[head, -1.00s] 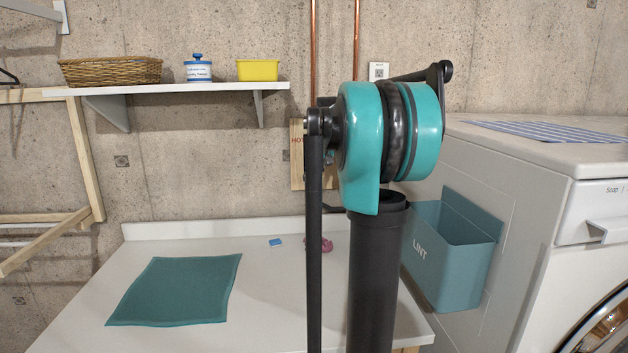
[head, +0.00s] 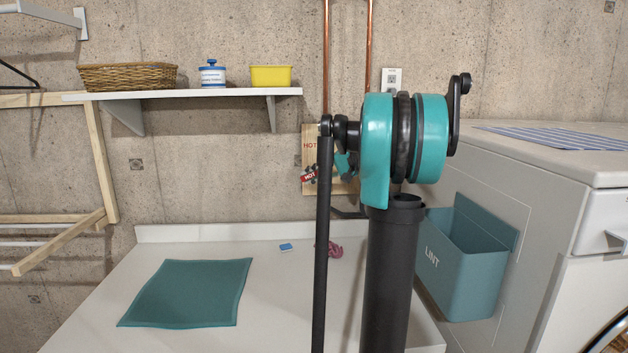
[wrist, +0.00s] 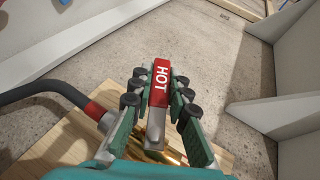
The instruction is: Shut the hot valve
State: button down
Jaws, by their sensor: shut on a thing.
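The hot valve's lever has a red sleeve marked HOT (wrist: 161,80) and a bare metal stem below it. In the wrist view my gripper (wrist: 160,92) has its green, black-padded fingers on both sides of the lever, shut on it. The brass valve body (wrist: 165,158) is partly hidden behind the gripper, against a wooden board (wrist: 60,150). In the head view the red lever (head: 309,175) shows left of my arm, in front of the board (head: 315,188) with its HOT label. My arm hides most of the valve there.
A dark hose (wrist: 45,88) with a red collar runs beside the valve. A counter (head: 275,300) with a teal cloth (head: 187,293) lies below. A shelf (head: 190,94) is at left, a lint bin (head: 466,262) and white washer (head: 560,150) at right. Copper pipes (head: 325,60) run up the wall.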

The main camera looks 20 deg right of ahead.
jog(key=shift+a+r+m+t+y, duration=0.1)
jog(key=shift+r+m+t+y, duration=0.4)
jog(key=shift+y, duration=0.55)
jog(key=shift+a+r+m+t+y, duration=0.1)
jog(key=shift+r+m+t+y, duration=0.2)
jog(key=shift+r+t+y, duration=0.55)
jog(key=shift+f, duration=0.15)
jog(key=c, duration=1.4)
grip_release()
jog(key=shift+c, duration=0.2)
jog(key=v, duration=0.7)
jog(key=shift+d, duration=0.25)
jog(key=shift+f, duration=0.1)
